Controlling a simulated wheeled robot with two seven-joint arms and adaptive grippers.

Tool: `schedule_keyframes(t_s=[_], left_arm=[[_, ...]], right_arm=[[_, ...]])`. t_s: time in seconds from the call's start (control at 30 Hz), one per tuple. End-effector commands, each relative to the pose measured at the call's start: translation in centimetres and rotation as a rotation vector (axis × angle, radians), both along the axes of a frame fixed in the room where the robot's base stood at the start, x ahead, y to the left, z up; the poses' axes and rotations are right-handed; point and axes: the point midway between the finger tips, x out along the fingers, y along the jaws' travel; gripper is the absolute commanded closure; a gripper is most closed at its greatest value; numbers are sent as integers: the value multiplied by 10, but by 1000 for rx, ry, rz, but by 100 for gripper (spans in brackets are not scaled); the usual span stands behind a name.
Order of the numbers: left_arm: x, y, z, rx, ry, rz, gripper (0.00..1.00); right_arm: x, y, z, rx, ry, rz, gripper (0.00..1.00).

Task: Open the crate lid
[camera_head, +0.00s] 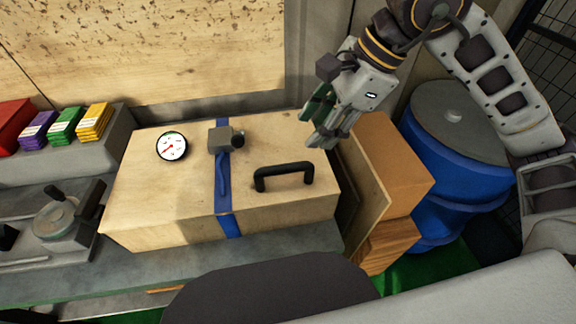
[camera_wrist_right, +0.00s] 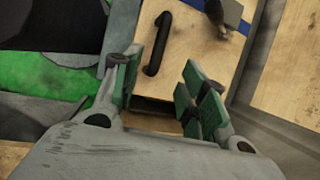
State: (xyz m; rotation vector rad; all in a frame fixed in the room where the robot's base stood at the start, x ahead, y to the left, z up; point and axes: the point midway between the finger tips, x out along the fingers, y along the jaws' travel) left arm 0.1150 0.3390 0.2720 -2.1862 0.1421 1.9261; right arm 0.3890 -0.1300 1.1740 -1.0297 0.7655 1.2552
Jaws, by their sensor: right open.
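The wooden crate (camera_head: 150,205) sits on a grey bench, its pale lid (camera_head: 270,141) closed. A black handle (camera_head: 284,174) is fixed on the lid's right part; it also shows in the right wrist view (camera_wrist_right: 156,46). A blue strap (camera_head: 222,195) with a grey buckle (camera_head: 222,139) runs over the lid. My right gripper (camera_head: 318,122) is above the crate's right back corner, open and empty, apart from the handle. In the right wrist view its green-padded fingers (camera_wrist_right: 158,88) are spread, with the handle beyond them. My left gripper is not in view.
A round dial gauge (camera_head: 172,147) is on the lid's left part. Wooden boxes (camera_head: 395,165) and a blue drum (camera_head: 455,185) stand to the right of the crate. Coloured packs (camera_head: 64,126) and a metal fixture (camera_head: 58,220) are at the left. A wooden panel stands behind.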

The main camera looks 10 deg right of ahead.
Motion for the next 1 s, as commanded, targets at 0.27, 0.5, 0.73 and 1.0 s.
schedule_keyframes(t_s=[0.27, 0.5, 0.73, 1.0], left_arm=[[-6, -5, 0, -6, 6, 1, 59], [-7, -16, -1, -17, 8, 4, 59], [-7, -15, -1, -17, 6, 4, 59], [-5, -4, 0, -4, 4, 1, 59]], right_arm=[[0, 0, 1, 0, 0, 0, 57], [1, 4, -8, 1, 1, 1, 57], [5, 13, -29, 1, 1, 2, 57], [12, 26, -61, 0, 3, 1, 57]])
